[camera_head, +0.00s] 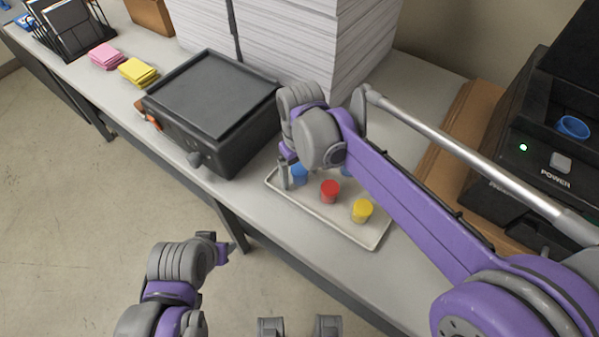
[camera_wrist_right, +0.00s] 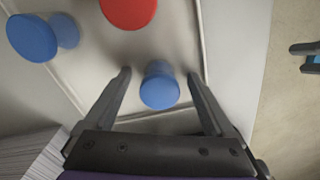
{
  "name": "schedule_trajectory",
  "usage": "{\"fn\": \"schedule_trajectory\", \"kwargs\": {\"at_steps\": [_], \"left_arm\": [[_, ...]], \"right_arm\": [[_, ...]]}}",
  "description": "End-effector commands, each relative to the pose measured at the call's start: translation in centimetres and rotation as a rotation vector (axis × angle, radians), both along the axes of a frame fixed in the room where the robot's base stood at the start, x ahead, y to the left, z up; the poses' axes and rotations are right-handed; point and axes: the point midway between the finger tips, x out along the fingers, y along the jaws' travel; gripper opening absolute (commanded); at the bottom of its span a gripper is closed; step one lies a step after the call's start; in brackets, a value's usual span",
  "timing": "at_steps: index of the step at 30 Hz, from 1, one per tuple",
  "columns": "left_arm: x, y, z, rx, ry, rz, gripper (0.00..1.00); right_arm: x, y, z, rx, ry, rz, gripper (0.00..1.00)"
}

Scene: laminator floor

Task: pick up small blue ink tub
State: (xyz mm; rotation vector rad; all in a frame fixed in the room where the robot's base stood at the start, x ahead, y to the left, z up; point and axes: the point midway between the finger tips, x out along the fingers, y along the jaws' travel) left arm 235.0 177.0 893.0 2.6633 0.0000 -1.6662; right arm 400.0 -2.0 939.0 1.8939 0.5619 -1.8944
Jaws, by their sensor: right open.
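A small blue ink tub (camera_head: 300,176) stands at the left end of a pale tray (camera_head: 377,243) on the table. My right gripper (camera_head: 291,180) is open over that end. In the right wrist view the blue tub (camera_wrist_right: 160,88) shows between the spread fingertips of the gripper (camera_wrist_right: 159,76), with a gap on each side. A second blue tub (camera_head: 346,171) is partly hidden by my right arm; it also shows in the right wrist view (camera_wrist_right: 32,38). My left gripper (camera_head: 223,250) is low, over the floor in front of the table; its jaws are unclear.
A red tub (camera_head: 330,191) and a yellow tub (camera_head: 362,211) stand on the same tray. A black laminator (camera_head: 212,105) sits left of the tray, with tall paper stacks (camera_head: 275,40) behind.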

Motion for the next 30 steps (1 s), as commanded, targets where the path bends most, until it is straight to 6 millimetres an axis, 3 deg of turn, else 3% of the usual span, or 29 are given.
{"fn": "schedule_trajectory", "kwargs": {"at_steps": [6,20,30], "left_arm": [[0.0,0.0,0.01,0.0,0.0,0.0,0.5],[0.0,0.0,0.01,0.0,0.0,0.0,0.5],[0.02,0.0,0.08,0.0,0.0,0.0,0.5]], "right_arm": [[0.02,-0.01,-0.01,0.0,0.0,0.0,0.86],[0.02,-0.01,0.02,0.0,0.0,0.0,0.03],[0.02,-0.01,0.66,0.0,0.0,0.0,0.0]]}}
